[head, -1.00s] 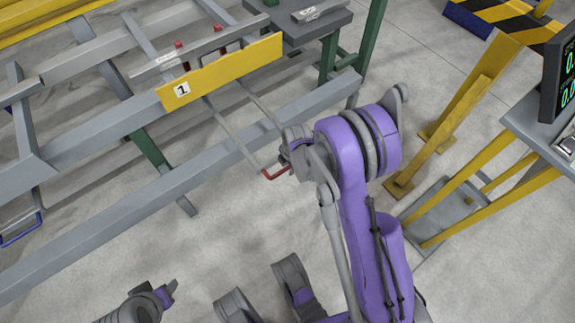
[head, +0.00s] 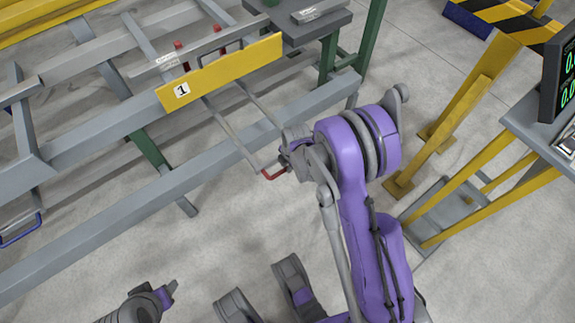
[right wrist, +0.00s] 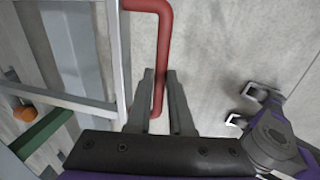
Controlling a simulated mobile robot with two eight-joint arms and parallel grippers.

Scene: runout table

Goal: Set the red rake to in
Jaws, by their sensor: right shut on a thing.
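The red rake's handle (head: 274,175) is a red U-shaped bar at the end of two grey rods (head: 232,134). The rods run under the yellow plate marked 1 (head: 222,73) and over the grey frame rail. My right gripper (head: 287,158) is at the handle. In the right wrist view its two fingers (right wrist: 163,105) are closed around the red handle bar (right wrist: 161,50), one on each side. The rake's far end is mostly hidden by the plate. My left gripper (head: 171,290) is low at the left, away from the table; its finger gap is unclear.
A blue handle (head: 20,232) sticks out at the left edge of the frame. A yellow post (head: 455,115) and a stand with a display (head: 560,75) are right of my right arm. The concrete floor in front of the long rail (head: 190,185) is mostly clear.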

